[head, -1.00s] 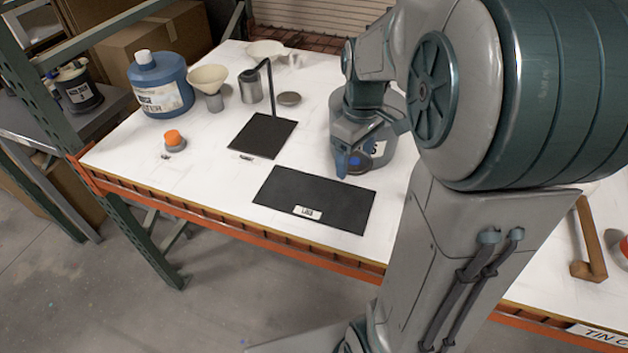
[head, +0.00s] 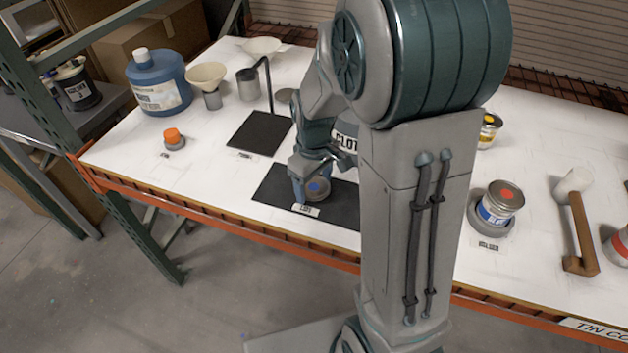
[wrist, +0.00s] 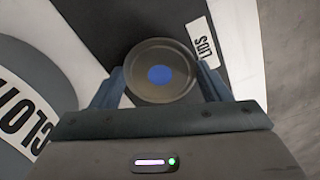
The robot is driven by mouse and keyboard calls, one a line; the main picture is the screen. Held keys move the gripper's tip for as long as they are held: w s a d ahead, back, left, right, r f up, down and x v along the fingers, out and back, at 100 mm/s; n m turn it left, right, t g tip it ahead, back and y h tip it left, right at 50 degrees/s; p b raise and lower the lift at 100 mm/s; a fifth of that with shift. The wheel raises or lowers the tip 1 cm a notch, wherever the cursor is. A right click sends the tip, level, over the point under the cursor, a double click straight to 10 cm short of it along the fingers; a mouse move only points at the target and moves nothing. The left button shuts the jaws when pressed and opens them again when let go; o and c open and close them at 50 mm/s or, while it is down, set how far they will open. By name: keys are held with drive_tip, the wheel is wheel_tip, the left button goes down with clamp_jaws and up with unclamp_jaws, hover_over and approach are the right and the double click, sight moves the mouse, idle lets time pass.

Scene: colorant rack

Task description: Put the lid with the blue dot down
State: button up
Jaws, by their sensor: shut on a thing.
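The lid with the blue dot (head: 317,187) is a round grey-brown disc with a blue spot in its middle. It also shows in the wrist view (wrist: 160,72), between the two blue fingers. My gripper (head: 311,188) is shut on the lid, with a finger on either side of it. The lid is over the black mat labelled "LIDS" (head: 272,190), close to the label (head: 306,210). I cannot tell whether the lid touches the mat. My arm hides the right part of the mat.
A container marked "CLOTH" (head: 346,138) stands just behind my gripper, partly hidden. A smaller black mat (head: 259,133) with a bent post lies behind to the left. A tin with an orange dot (head: 498,202) and a mallet (head: 580,230) are at the right.

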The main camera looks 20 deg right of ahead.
sight(314, 187)
drive_tip(key=shift+f, duration=0.2)
drive_tip(key=o, duration=0.9)
drive_tip(key=shift+o, duration=0.2)
drive_tip(key=shift+r, duration=0.15)
wheel_tip(314, 187, up, 11)
drive_tip(key=s+m+t, duration=0.3)
drive_tip(key=s+m, duration=0.3)
drive_tip(key=s, duration=0.8)
drive_tip(key=shift+s+r, duration=0.2)
drive_tip(key=shift+r, duration=0.25)
